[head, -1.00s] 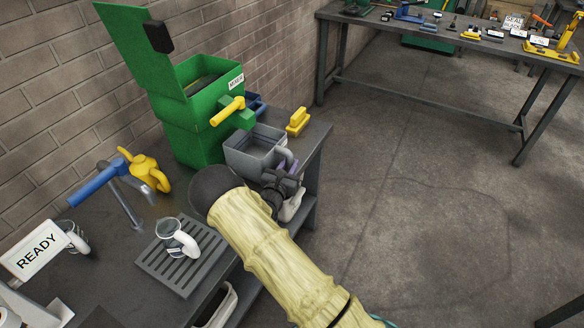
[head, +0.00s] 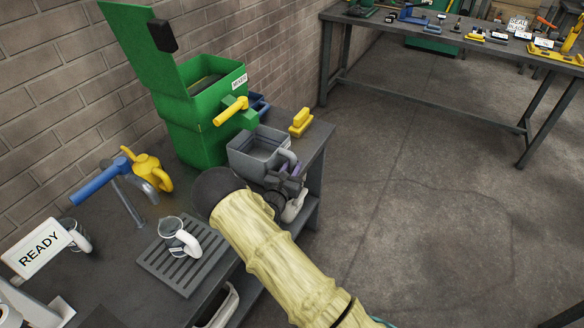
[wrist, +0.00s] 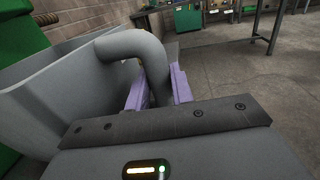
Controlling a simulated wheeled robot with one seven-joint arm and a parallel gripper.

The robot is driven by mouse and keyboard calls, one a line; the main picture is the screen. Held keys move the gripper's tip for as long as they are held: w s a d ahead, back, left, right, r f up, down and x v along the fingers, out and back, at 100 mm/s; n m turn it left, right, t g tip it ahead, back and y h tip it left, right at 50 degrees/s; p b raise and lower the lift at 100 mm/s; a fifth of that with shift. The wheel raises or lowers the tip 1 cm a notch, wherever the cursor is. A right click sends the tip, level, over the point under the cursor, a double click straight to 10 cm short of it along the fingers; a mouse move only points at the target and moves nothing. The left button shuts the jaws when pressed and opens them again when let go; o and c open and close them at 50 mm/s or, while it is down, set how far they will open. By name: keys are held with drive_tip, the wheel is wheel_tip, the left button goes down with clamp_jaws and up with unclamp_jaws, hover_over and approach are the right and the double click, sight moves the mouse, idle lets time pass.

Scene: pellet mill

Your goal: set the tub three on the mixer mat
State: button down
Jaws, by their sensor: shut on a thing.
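The grey tub (head: 243,160) is an open, square-mouthed container with a thick curved handle on its right side. It stands upright in front of the green mixer (head: 190,140), below its yellow-handled spout. My gripper (head: 291,172) is at the tub's right side, its purple fingers shut on the handle. In the wrist view the handle curves down between the fingers (wrist: 155,90), and the tub wall (wrist: 60,105) fills the left. No "three" mark shows on the tub. I cannot make out a mat beneath it, nor whether its base touches the bench.
A blue container (head: 259,104) is close behind the tub. A yellow block-like object (head: 300,122) is at the bench's right edge. A jug (head: 176,236) stands on a slatted grey rack (head: 155,262), left of my arm. Open floor lies to the right.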

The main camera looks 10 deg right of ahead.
drive_tip(key=shift+f, duration=0.55)
idle(0.9)
unclamp_jaws()
idle(0.5)
drive_tip(key=shift+s, duration=0.1)
drive_tip(key=p+v, duration=0.2)
drive_tip(key=v, duration=0.7)
drive_tip(key=shift+p, duration=0.4)
idle(1.0)
drive_tip(key=shift+d+r, duration=0.1)
drive_tip(key=shift+d, duration=0.05)
